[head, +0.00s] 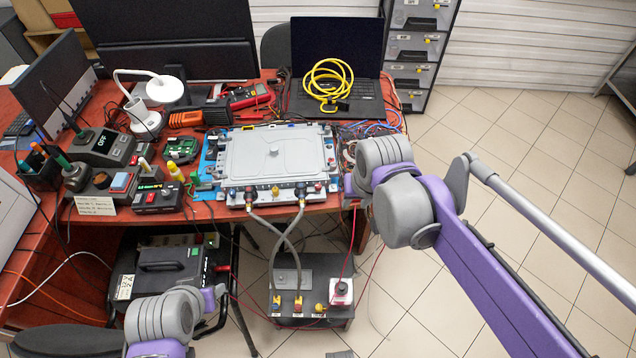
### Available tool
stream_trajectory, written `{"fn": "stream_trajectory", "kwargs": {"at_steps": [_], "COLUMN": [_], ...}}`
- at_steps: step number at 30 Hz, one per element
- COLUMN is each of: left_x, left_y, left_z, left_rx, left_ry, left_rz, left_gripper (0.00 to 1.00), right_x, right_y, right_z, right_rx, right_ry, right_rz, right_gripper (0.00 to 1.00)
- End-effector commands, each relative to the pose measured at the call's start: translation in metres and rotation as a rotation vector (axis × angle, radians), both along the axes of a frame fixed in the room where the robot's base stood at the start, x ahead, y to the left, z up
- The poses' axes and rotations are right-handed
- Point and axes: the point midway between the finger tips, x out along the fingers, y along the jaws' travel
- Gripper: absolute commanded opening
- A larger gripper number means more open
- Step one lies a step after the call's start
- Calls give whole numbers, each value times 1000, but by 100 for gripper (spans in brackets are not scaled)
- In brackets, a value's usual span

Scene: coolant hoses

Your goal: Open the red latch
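A grey flat-lidded pack (277,155) lies on the red table, with fittings along its front edge. Two grey hoses (283,240) run from that edge, cross, and end at a dark unit (312,322) below. A small red part (318,187) shows at the pack's front right; I cannot tell whether it is the red latch or its state. My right gripper (352,193) is just right of the pack, apart from that red part, mostly hidden by its wrist. My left gripper (220,293) is low at the front, left of the dark unit. Both finger openings are too small to judge.
A laptop (335,55) with a coiled yellow cable (328,82) stands behind the pack. A black case (160,268) sits below the table. Instruments crowd the table's left side. A drawer cabinet (418,50) stands at the back. Tiled floor is clear at right.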

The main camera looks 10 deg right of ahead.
Motion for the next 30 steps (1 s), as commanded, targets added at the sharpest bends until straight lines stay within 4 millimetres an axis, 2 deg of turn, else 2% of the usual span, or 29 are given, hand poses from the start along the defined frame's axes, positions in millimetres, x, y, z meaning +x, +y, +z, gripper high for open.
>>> {"fn": "stream_trajectory", "kwargs": {"at_steps": [1,6,12,15,21,26,30], "left_x": [-1,-2,-4,-4,-5,-5,-5], "left_y": [0,0,0,0,0,0,0], "left_z": [-3,-8,-14,-16,-18,-19,-20], "left_rx": [0,0,0,0,0,0,0], "left_ry": [1,4,7,8,9,9,10], "left_rz": [0,0,0,0,0,0,0], "left_gripper": [50,50,50,50,50,50,50], "right_x": [19,70,126,147,169,172,172], "right_y": [4,17,34,41,50,52,52], "right_z": [1,-1,-16,-27,-41,-50,-70], "right_rx": [5,18,23,21,18,17,17], "right_ry": [24,105,197,235,280,287,286], "right_rz": [-15,-73,-144,-174,-212,-218,-218], "right_gripper": [37,37,37,37,37,37,37]}}
